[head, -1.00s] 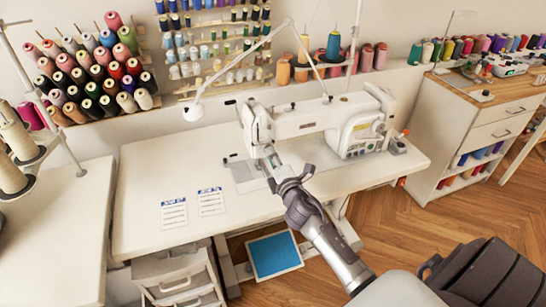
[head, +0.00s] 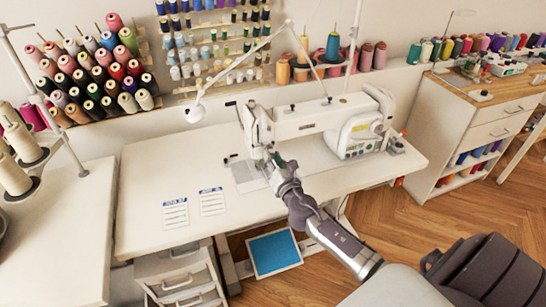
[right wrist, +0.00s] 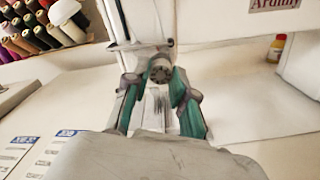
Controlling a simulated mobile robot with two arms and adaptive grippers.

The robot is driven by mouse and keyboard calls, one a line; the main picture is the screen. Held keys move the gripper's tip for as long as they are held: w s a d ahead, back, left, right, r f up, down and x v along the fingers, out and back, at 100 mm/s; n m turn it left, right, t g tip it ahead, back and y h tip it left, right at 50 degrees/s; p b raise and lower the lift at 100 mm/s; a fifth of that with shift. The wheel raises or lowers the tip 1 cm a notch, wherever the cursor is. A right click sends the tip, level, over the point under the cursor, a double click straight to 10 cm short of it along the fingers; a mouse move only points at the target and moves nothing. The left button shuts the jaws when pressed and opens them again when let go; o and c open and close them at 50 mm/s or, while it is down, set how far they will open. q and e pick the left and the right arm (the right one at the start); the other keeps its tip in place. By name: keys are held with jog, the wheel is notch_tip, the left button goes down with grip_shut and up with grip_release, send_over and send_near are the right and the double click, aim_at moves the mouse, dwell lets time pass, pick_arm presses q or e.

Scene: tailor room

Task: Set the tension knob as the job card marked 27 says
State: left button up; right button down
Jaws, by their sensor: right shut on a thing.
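The white sewing machine (head: 310,120) stands on the white table. Its round grey tension knob (right wrist: 161,71) shows on the machine's head in the right wrist view. My right gripper (right wrist: 158,80) has its two green-lined fingers on either side of the knob and is shut on it. In the head view the right gripper (head: 272,160) covers the knob. Two job cards, a left one (head: 175,212) and a right one (head: 212,201), lie flat on the table with blue headers. Their print is too small to read surely. My left gripper is not in view.
The table's left part (head: 140,190) is clear around the cards. A lamp arm (head: 235,68) reaches over the machine. Thread racks (head: 95,75) line the wall. A dark chair (head: 480,275) stands at the lower right, and a drawer unit (head: 180,280) is under the table.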

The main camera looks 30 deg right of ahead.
jog(key=shift+n, duration=1.1)
jog(key=shift+f, duration=0.1)
jog(key=c, duration=1)
grip_release()
jog(key=shift+o, duration=0.2)
jog(key=v, duration=1.2)
